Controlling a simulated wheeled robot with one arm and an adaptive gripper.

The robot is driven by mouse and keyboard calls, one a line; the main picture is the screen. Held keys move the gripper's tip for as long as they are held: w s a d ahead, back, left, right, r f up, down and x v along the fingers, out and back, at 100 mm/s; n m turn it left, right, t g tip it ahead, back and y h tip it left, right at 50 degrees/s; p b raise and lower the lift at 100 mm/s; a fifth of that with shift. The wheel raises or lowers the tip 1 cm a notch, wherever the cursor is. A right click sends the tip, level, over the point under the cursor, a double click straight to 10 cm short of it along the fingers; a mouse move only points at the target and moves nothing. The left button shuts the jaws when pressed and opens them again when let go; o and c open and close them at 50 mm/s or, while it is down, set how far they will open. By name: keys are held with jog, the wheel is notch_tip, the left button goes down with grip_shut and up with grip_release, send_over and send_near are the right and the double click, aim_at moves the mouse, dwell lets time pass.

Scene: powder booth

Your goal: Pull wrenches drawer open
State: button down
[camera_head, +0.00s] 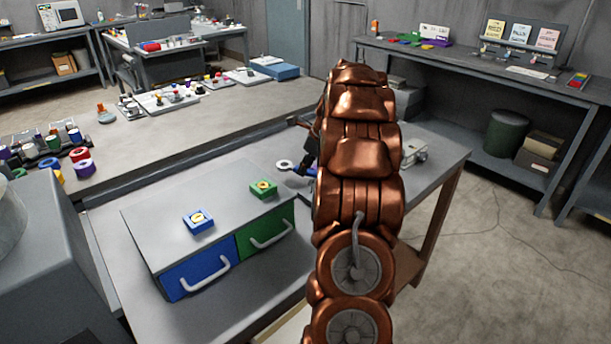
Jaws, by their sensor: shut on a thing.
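A grey cabinet (160,212) stands on the table with two drawers side by side. The left drawer has a blue front (190,272) and a pale bar handle (206,274). The right drawer has a green front (258,232) and a pale handle (271,236). Both drawers look closed. No readable lettering shows which one is for wrenches. My gripper (309,160), partly hidden behind my copper arm, is to the right of and beyond the cabinet. It is shut on a blue wrench-like tool (300,170) with a pale ring end pointing left, apart from both handles.
A pale object (413,152) lies on the table right of my arm. Bare table (110,232) shows left of the cabinet. A workbench (460,62) stands at the back right.

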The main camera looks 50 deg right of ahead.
aim_at(309, 170)
notch_tip(309, 170, down, 3)
jog(key=shift+f, duration=0.2)
jog(key=c, duration=1)
grip_release()
jog(key=shift+f, duration=0.1)
